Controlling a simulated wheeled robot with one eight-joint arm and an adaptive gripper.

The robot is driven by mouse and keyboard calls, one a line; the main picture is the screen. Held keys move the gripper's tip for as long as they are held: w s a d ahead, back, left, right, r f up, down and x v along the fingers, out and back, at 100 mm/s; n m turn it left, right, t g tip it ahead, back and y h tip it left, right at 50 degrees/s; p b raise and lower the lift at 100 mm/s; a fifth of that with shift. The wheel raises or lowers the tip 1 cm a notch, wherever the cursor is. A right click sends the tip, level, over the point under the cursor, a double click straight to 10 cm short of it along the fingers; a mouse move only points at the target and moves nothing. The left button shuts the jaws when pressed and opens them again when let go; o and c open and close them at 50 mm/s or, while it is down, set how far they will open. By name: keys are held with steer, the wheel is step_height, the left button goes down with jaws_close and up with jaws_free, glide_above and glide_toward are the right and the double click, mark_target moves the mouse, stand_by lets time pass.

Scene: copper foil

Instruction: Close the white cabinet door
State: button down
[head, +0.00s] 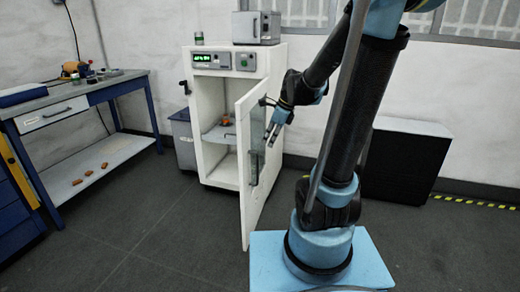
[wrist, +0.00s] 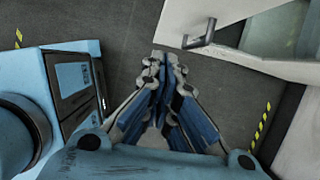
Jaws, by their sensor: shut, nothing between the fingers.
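The white cabinet (head: 212,122) stands against the back wall in the head view. Its white door (head: 249,212) is swung wide open toward the camera, with a glass pane (head: 263,150) in it. My gripper (head: 271,137) is on the right, outer side of the door, near the pane; I cannot tell whether it touches. In the wrist view my gripper (wrist: 164,60) has its fingers together and empty. The door (wrist: 228,62) shows there at upper right with a grey bar handle (wrist: 199,40), apart from the fingertips.
A workbench (head: 66,104) stands at left and a grey bin (head: 183,142) beside the cabinet. A black box (head: 403,165) stands at right. The floor left of the door is clear.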

steer(key=w+a+f, duration=0.2)
steer(key=a+f, duration=0.5)
steer(key=f, duration=0.1)
steer(key=shift+f, duration=0.35)
stand_by(0.4)
steer(key=shift+w+a, duration=0.1)
steer(key=shift+w, duration=0.05)
